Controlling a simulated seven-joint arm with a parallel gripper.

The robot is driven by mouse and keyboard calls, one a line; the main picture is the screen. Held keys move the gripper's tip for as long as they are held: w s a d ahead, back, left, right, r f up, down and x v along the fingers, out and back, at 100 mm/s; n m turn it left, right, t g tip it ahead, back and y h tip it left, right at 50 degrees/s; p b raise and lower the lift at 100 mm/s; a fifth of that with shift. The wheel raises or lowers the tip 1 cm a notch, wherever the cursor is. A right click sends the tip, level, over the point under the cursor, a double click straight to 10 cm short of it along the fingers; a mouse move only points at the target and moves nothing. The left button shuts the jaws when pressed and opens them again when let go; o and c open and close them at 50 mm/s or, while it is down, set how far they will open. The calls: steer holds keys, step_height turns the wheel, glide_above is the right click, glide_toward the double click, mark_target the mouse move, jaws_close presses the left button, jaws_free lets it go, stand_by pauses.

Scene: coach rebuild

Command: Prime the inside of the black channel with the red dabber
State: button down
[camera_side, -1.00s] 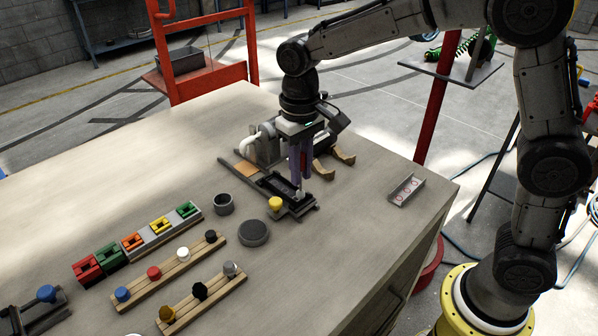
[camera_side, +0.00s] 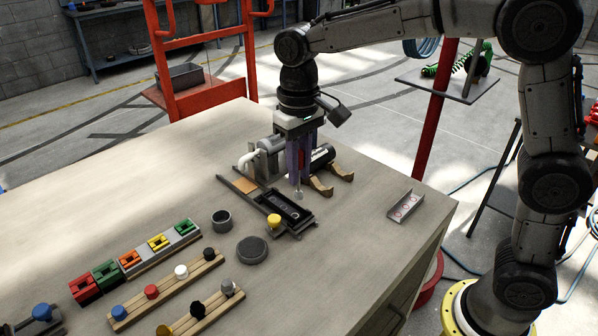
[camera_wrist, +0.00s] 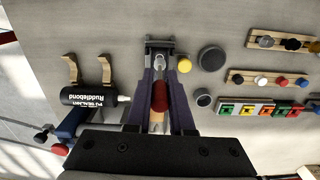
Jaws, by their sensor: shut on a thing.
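The black channel (camera_side: 290,210) lies in a dark fixture on the bench; it also shows at the top middle of the wrist view (camera_wrist: 161,45). My gripper (camera_side: 300,178) points down over the channel, shut on the red dabber (camera_wrist: 159,96). Only a sliver of the red dabber shows between the purple fingers in the side view. Its pale tip (camera_side: 299,193) hangs over the channel, apparently clear of it; the exact gap is hard to judge. The channel's inner surface is too small and dark to tell its coating.
A yellow knob (camera_side: 274,221) stands beside the channel, with a grey cup (camera_side: 222,220) and dark disc (camera_side: 253,251) nearby. Wooden racks hold coloured knobs at left. A small tray (camera_side: 404,206) sits right.

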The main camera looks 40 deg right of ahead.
mark_target(299, 191)
steer(key=shift+r, duration=1.2)
steer(key=shift+r, duration=0.35)
steer(key=w, duration=0.9)
steer(key=shift+w+f, duration=0.1)
steer(key=shift+f, duration=4.35)
steer(key=shift+s, duration=4.6)
steer(key=shift+r, duration=4.1)
